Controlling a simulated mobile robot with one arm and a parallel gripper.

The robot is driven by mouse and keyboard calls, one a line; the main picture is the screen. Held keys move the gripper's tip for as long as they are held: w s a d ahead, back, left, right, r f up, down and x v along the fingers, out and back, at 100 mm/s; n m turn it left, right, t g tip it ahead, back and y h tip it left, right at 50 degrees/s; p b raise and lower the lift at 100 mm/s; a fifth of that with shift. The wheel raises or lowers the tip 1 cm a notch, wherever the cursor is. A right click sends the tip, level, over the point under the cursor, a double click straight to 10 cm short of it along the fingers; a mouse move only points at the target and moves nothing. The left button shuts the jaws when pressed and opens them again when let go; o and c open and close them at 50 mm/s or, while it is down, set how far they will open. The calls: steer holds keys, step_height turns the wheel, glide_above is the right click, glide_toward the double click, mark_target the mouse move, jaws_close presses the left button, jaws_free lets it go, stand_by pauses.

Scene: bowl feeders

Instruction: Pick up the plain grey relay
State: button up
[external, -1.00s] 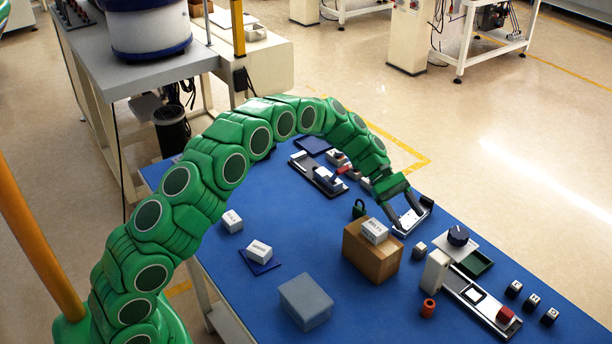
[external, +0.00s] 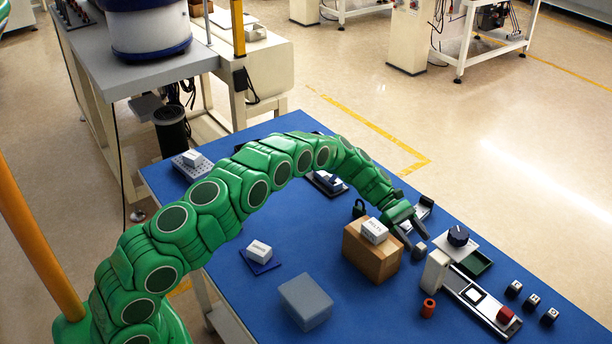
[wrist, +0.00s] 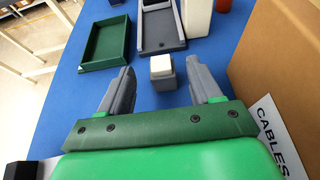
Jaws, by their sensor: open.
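The plain grey relay (external: 420,249) is a small block on the blue table, just right of the brown box. In the wrist view the relay (wrist: 162,73) shows a pale top and lies ahead, between the lines of my two fingers. My gripper (external: 414,236) is open and empty, low beside the box. In the wrist view my gripper (wrist: 160,82) has a grey finger on each side, with the relay near the level of the tips. I cannot tell the exact height of the tips over the table.
The brown box (external: 368,257) stands close to my right finger in the wrist view, with a labelled white block (external: 374,231) on top. A green tray (wrist: 104,43), a rail fixture (wrist: 160,28) and a white block (wrist: 197,18) lie beyond the relay. A grey box (external: 305,302) stands nearer the camera.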

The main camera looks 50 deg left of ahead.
mark_target(423, 250)
steer(key=shift+x, duration=2.7)
steer(key=shift+s, duration=0.1)
steer(key=c, duration=1.1)
steer(key=shift+o, duration=0.2)
steer(key=shift+r, duration=0.15)
